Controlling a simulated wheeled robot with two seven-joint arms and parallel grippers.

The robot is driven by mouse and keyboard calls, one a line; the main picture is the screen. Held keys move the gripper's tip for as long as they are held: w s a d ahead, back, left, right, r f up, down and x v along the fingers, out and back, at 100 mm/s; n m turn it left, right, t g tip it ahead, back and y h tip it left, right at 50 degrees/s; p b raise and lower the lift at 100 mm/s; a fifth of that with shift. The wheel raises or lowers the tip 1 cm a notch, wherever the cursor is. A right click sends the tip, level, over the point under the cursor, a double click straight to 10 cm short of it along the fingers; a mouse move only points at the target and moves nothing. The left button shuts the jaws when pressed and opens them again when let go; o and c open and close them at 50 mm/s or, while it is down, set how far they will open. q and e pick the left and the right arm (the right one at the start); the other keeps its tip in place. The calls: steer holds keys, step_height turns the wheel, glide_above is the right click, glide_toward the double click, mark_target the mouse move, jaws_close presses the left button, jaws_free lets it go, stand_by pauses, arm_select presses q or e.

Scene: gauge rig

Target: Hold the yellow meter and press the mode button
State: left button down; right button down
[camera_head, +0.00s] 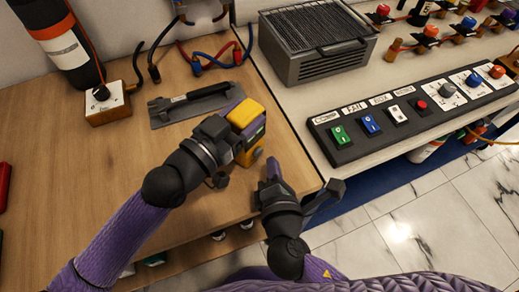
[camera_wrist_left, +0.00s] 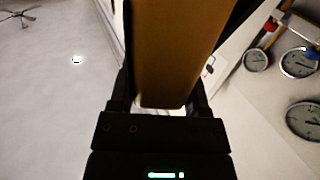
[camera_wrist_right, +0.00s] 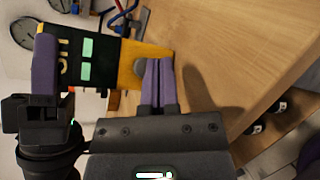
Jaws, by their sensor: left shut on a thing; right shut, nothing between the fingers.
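The yellow meter (camera_head: 246,113) is held upright above the wooden bench near its right edge. My left gripper (camera_head: 240,131) is shut on it. Its yellow-brown side fills the middle of the left wrist view (camera_wrist_left: 175,50). In the right wrist view the meter (camera_wrist_right: 134,58) shows a dark face with two green display patches and yellow ends. My right gripper (camera_head: 271,165) is shut and empty, just right of and below the meter. Its purple fingertips (camera_wrist_right: 159,64) appear close to the yellow end; I cannot tell whether they touch. I cannot make out the mode button clearly.
A trowel-like tool (camera_head: 190,104) lies on the bench (camera_head: 80,150) behind the meter. A switch panel (camera_head: 410,110) and a grey vented box (camera_head: 315,40) stand on the white counter at right. A fire extinguisher (camera_head: 62,40) is at back left.

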steer(key=shift+s+d, duration=1.6)
stand_by(1.3)
steer(key=s+d, duration=0.2)
steer(key=shift+s+d, duration=0.3)
steer(key=shift+d, duration=0.05)
steer(key=shift+w+a, duration=3.1)
steer(key=shift+a, duration=0.05)
steer(key=shift+w+a, duration=0.25)
steer(key=shift+a, duration=0.05)
